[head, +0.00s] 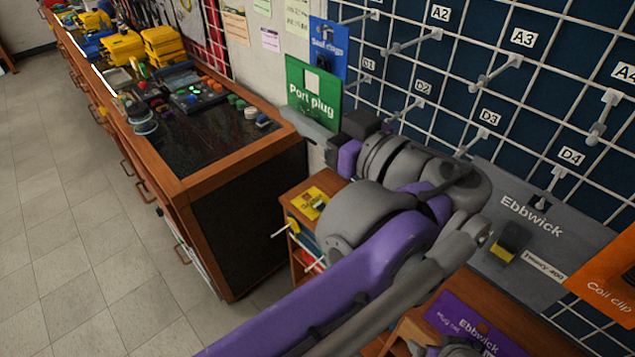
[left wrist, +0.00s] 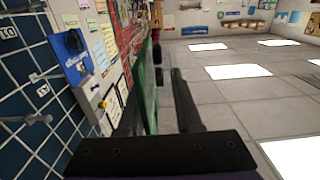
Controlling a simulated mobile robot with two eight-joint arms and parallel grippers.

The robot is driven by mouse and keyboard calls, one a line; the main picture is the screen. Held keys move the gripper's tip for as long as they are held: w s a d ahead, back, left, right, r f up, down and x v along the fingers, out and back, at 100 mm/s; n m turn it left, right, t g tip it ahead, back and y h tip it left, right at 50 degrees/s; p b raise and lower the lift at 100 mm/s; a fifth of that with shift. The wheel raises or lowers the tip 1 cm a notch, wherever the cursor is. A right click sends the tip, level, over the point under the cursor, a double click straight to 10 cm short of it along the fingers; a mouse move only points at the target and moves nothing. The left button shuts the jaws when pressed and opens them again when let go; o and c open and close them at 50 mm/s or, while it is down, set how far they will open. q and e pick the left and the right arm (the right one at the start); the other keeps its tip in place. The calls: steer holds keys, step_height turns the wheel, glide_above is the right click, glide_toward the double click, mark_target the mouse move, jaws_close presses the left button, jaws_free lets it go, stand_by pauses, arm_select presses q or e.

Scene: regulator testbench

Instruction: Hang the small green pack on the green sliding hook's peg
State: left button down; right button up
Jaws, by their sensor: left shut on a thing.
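The small green pack (head: 313,95), labelled "Port plug", is upright near the grid wall, below and left of a blue pack. My left gripper (head: 318,128) is shut on its lower part; the arm hides some of the grip. In the left wrist view the green pack (left wrist: 149,85) shows nearly edge-on beside a dark finger of the gripper (left wrist: 160,100). The pack appears apart from the wall pegs, though the exact gap cannot be told. I cannot make out a green sliding hook in either view. My right gripper is not in view.
The blue "Seal rings" pack (head: 328,48) hangs on the grid wall (head: 455,75), close by. Several pale pegs stick out, including one under A3 (head: 495,72). A grey Ebbwick pack (head: 535,235) and an orange pack (head: 610,280) are at right. A wooden bench (head: 200,165) stands left.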

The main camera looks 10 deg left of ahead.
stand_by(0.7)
arm_select(q)
steer(key=w+a+f+g+h+b, duration=0.2)
steer(key=f+b, duration=1.3)
steer(key=f, duration=3.4)
steer(key=s+a+f+b, duration=0.1)
steer(key=a+f+b, duration=0.2)
steer(key=f, duration=0.5)
steer(key=s+a+f+b, duration=0.1)
steer(key=a+f+b, duration=0.2)
steer(key=f, duration=0.5)
steer(key=w+d, duration=0.6)
steer(key=w, duration=0.2)
steer(key=shift+f+t, duration=0.3)
steer(key=shift+f, duration=0.1)
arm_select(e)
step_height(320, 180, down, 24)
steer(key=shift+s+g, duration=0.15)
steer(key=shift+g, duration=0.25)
arm_select(q)
steer(key=shift+d, duration=0.15)
steer(key=c, duration=0.5)
jaws_free()
